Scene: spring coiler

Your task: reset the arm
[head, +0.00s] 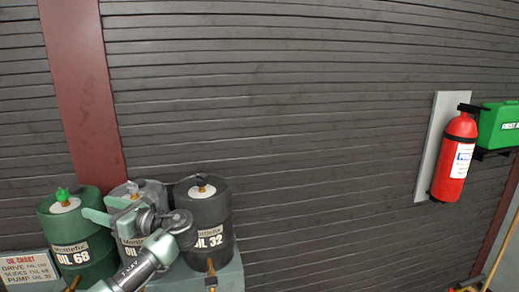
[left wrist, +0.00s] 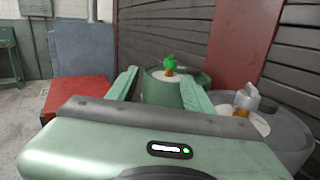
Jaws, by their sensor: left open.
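My left arm comes in from the bottom of the head view, in front of the oil drums. Its pale green left gripper (head: 106,209) is open, with nothing between its fingers. In the left wrist view the two fingers (left wrist: 160,90) stand apart, and the green drum (left wrist: 172,90) with its bright green cap shows beyond and between them. I cannot tell whether a finger touches a drum. My right gripper is in neither view.
A green OIL 68 drum (head: 82,250), a partly hidden grey drum (head: 128,250) and a dark OIL 32 drum (head: 212,240) stand together. An oil chart (head: 28,268) is left. A fire extinguisher (head: 455,160) and green first-aid box (head: 498,125) hang right. A red-topped cabinet (left wrist: 80,75) stands behind.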

